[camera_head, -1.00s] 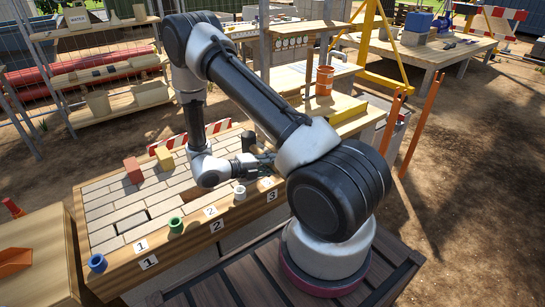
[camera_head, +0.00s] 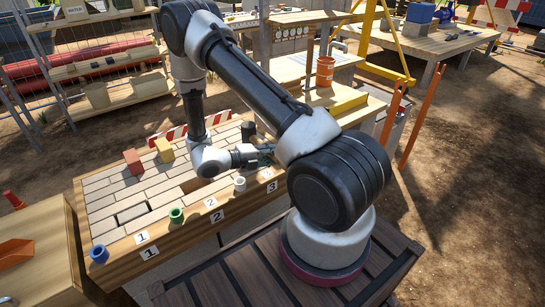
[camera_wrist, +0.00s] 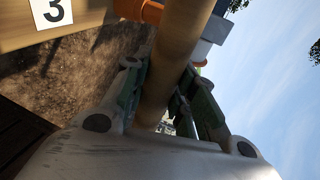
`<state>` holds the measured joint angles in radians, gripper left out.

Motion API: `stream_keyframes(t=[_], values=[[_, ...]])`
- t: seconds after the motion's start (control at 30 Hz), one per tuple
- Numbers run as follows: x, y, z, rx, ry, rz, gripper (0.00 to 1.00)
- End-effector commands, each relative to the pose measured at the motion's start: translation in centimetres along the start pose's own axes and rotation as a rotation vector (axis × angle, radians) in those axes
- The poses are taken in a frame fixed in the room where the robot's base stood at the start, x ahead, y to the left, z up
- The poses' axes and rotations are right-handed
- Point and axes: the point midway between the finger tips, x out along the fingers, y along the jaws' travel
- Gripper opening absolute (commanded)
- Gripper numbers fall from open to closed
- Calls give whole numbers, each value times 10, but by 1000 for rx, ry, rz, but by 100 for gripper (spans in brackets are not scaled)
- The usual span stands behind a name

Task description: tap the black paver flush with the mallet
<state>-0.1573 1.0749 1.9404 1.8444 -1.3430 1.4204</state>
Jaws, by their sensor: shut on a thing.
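My gripper (camera_head: 264,154) is at the right end of the paved bench in the head view, low beside the dark block. In the wrist view its fingers (camera_wrist: 165,95) are closed around a thick round wooden handle (camera_wrist: 178,60), which I take to be the mallet's. The mallet's head cannot be made out clearly. A black upright block (camera_head: 248,132), possibly the black paver, stands at the back right of the paving. The paving (camera_head: 150,190) has a dark open slot (camera_head: 132,213) at the left and a brown gap (camera_head: 192,185) near my wrist.
A red block (camera_head: 132,161) and a yellow block (camera_head: 164,150) stand at the back of the paving. Blue (camera_head: 99,254), green (camera_head: 176,215) and white (camera_head: 240,184) cups line its front edge by number labels. An orange bucket (camera_head: 325,71) stands on a bench behind.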

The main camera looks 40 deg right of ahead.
Motion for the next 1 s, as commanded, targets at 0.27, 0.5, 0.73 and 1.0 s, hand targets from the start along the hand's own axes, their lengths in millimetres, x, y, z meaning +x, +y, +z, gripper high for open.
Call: stream_keyframes(t=[0.27, 0.5, 0.73, 1.0], values=[[10, 36, 0, -2, 1, -2, 0], [16, 60, 2, 3, 0, -1, 0], [37, 33, 4, 5, 2, -1, 0], [70, -9, 6, 6, 2, -1, 0]])
